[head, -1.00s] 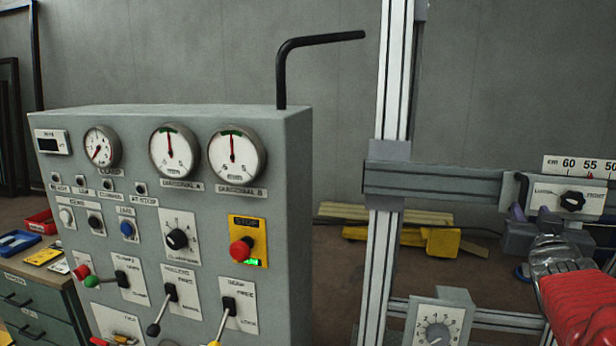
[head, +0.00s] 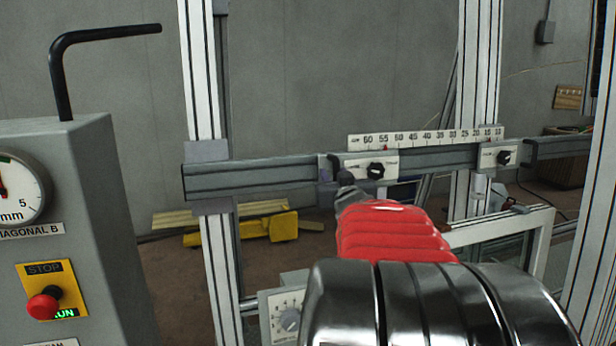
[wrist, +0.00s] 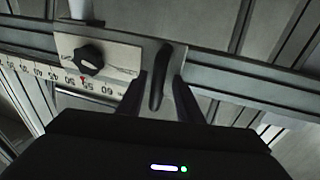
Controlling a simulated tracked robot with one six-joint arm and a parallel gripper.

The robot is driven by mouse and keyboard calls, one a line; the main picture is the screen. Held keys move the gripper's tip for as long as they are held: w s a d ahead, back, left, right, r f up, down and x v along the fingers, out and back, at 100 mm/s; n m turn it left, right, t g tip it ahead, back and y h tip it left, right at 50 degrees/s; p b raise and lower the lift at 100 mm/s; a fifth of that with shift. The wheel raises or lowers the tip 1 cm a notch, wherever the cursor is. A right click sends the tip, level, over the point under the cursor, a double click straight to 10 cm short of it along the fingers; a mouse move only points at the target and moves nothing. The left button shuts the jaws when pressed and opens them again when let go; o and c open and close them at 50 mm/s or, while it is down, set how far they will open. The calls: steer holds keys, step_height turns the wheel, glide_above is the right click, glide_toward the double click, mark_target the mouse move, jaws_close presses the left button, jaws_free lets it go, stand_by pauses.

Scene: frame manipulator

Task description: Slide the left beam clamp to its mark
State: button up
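The left beam clamp (head: 358,164) is a light plate with a black knob (head: 376,170), on the grey horizontal beam (head: 270,176). A red pointer shows near 55 on its scale (head: 425,138). In the wrist view the clamp plate (wrist: 105,62) and scale (wrist: 75,80) appear upside down, beside an upright black handle (wrist: 160,80). My gripper (wrist: 161,84) has one finger on each side of this handle, with narrow gaps visible, so it looks open around it. In the head view my red and metal arm hides most of the gripper.
A second clamp (head: 498,155) sits farther right on the beam. The grey control cabinet (head: 85,210), with its bent black bar (head: 62,75) and red stop button (head: 43,303), stands at left. White uprights (head: 205,120) cross the beam. A dial box (head: 284,318) is below.

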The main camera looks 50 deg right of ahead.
steer(key=shift+s, duration=0.1)
steer(key=shift+c, duration=0.5)
steer(key=shift+d, duration=0.1)
jaws_close()
